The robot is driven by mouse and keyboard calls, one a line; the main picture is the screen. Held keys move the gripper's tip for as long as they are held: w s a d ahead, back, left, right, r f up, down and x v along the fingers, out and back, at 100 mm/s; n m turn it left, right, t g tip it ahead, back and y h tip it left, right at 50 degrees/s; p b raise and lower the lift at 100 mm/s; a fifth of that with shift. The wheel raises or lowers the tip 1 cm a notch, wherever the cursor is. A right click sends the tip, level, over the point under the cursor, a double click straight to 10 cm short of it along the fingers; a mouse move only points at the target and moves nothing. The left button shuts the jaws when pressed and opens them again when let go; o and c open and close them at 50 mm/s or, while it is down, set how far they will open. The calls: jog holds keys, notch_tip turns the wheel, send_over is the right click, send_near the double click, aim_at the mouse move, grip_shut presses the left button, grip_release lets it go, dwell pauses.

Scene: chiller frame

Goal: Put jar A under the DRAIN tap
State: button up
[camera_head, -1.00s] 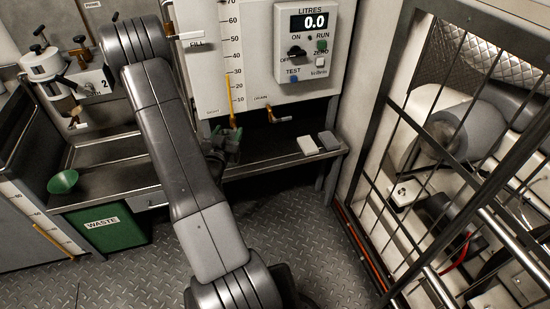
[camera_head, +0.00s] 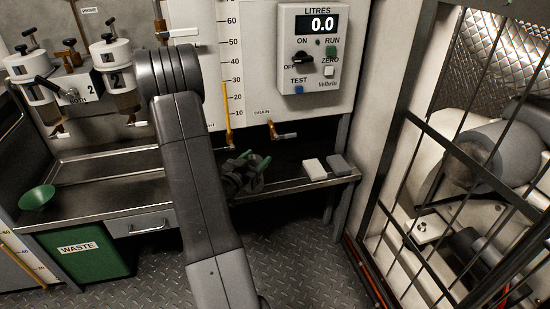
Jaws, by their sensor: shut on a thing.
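The DRAIN tap (camera_head: 272,130) is a small brass tap with a pale lever on the white panel, under the word DRAIN. My gripper (camera_head: 251,172), dark with green fingers, is below and a little left of the tap, over the dark bench recess. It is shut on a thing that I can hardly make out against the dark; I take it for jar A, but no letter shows. My arm crosses the picture in front of the bench and hides part of it. I cannot tell how far the held thing is from the bench surface.
Two small blocks, one white (camera_head: 314,169) and one grey (camera_head: 341,164), lie on the bench right of my gripper. A green funnel (camera_head: 37,197) is at the far left. A green WASTE bin (camera_head: 84,250) stands below. A barred cage (camera_head: 465,160) stands at the right.

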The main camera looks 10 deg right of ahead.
jog(key=w+d+f+b, duration=0.3)
jog(key=w+d+b, duration=0.1)
jog(key=w+d, duration=0.4)
jog(key=shift+w+d+f, duration=0.25)
jog(key=shift+w, duration=0.35)
jog(key=o, duration=1.3)
jog(key=shift+f, duration=0.15)
jog(key=shift+o, duration=0.2)
jog(key=p+v, duration=0.2)
jog(key=v, duration=1)
